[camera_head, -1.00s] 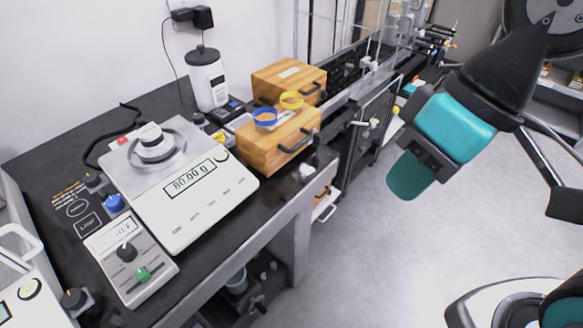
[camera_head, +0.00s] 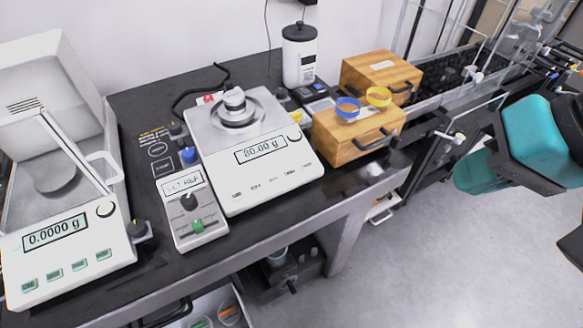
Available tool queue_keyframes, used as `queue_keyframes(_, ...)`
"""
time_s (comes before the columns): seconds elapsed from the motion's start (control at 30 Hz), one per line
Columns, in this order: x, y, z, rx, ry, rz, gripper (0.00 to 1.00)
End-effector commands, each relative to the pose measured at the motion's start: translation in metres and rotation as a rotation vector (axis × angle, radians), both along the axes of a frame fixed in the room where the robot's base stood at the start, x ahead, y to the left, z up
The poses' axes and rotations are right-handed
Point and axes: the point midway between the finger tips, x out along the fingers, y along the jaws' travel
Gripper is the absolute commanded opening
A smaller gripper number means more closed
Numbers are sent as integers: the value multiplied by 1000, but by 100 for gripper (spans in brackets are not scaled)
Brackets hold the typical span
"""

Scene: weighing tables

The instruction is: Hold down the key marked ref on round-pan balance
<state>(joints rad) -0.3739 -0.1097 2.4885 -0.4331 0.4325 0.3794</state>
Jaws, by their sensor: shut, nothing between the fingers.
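A white balance (camera_head: 262,170) stands mid-table with a metal weight (camera_head: 235,101) on its round, ringed pan and reads 80.00 g. Its small key marks (camera_head: 255,187) run along the front edge and are too small to read. Another balance (camera_head: 75,262) at the left has a round pan (camera_head: 56,178) inside a tilted-open shield and reads 0.0000 g. Its green keys (camera_head: 54,275) are also too small to read. I cannot tell which key is marked ref. My gripper (camera_head: 478,172) is shut and empty, over the floor at the right, far from both balances.
A control box (camera_head: 190,215) with knobs stands between the balances. Two wooden boxes (camera_head: 350,142) stand right of the middle balance, the front one bearing blue and yellow rings. A white-bodied jar (camera_head: 300,62) stands behind. The floor (camera_head: 430,260) before the table is clear.

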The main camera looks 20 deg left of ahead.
Motion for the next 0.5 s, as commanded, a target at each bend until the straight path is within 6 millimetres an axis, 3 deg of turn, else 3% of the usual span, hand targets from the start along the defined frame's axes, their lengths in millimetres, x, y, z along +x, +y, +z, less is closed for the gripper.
queue_keyframes(0.1,39,52,-15,128,75,-288,0)
queue_keyframes(0.23,70,110,-39,312,177,-600,0)
queue_keyframes(0.4,86,176,-75,565,353,-910,0)
queue_keyframes(0.5,85,202,-92,686,457,-1022,0)
